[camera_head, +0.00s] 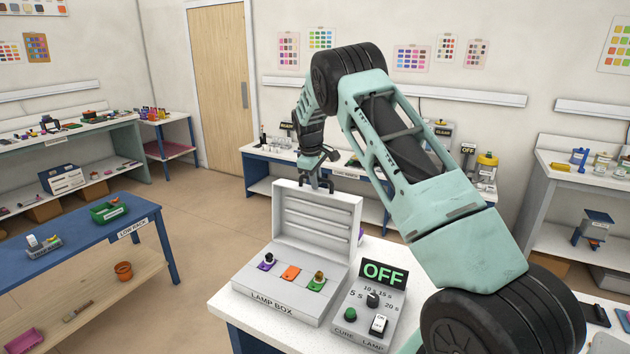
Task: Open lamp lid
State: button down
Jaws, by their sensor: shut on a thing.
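The lamp box (270,297) stands on the white-topped table in front of me, its name on the front edge. Its grey lid (317,228) stands raised, roughly upright at the back of the box, with ribs on the inner face. Purple, orange and green pads show in the box. A small dark piece stands at the purple pad and a brownish one on the green pad. My gripper (319,182) is at the middle of the lid's top edge, shut on the lid there; the fingertips are small and partly hidden.
The cure lamp control (368,318) beside the box has a dial, a green button, a switch and a sign reading OFF (384,274). A blue low rack (75,238) stands at the left, with open floor between. Benches line the walls.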

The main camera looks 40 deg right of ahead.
jog(key=c, duration=1.8)
grip_release()
jog(key=b+v, duration=0.5)
jog(key=v, duration=1.2)
jog(key=shift+r, duration=0.2)
